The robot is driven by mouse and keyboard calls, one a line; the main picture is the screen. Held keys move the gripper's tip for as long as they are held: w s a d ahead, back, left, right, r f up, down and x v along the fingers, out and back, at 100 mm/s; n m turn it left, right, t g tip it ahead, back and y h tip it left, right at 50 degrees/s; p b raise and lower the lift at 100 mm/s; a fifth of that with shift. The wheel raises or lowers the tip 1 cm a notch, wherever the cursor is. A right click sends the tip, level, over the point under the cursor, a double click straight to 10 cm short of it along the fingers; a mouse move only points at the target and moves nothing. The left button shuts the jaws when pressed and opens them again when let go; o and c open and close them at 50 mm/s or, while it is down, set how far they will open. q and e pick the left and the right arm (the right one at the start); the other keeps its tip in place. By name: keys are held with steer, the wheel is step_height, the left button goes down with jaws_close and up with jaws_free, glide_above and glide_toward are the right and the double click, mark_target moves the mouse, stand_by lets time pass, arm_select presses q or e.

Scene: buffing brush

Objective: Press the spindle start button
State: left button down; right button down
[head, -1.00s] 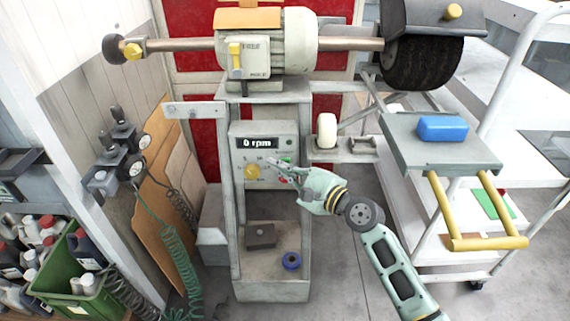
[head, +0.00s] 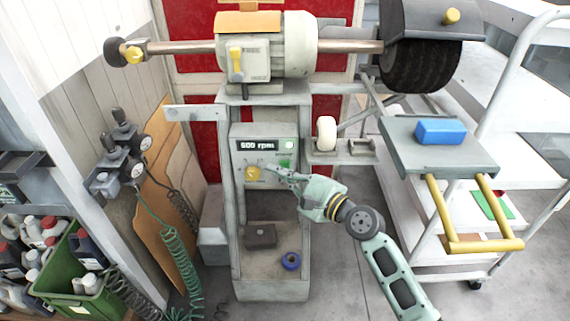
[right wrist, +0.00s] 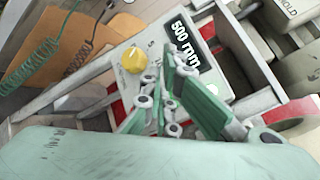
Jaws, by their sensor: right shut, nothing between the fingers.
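The control box (head: 240,178) on the grey pedestal has a display (head: 257,145) that is lit; in the right wrist view the display (right wrist: 185,48) reads 500 rpm. A yellow knob (head: 253,173) sits below it; it also shows in the right wrist view (right wrist: 133,60). A green button (head: 285,163) is at the panel's right, under a lamp (head: 289,145) glowing green. My left gripper is not in view.
The motor (head: 290,45) with its shaft and dark wheel (head: 420,68) is above the box. A side table (head: 440,152) with a blue block (head: 440,130) and yellow handles stands at right. Coiled hoses and a green crate (head: 68,282) are at left.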

steer(key=s+p, duration=0.3)
steer(key=s, duration=0.2)
stand_by(0.4)
steer(key=shift+f, duration=0.1)
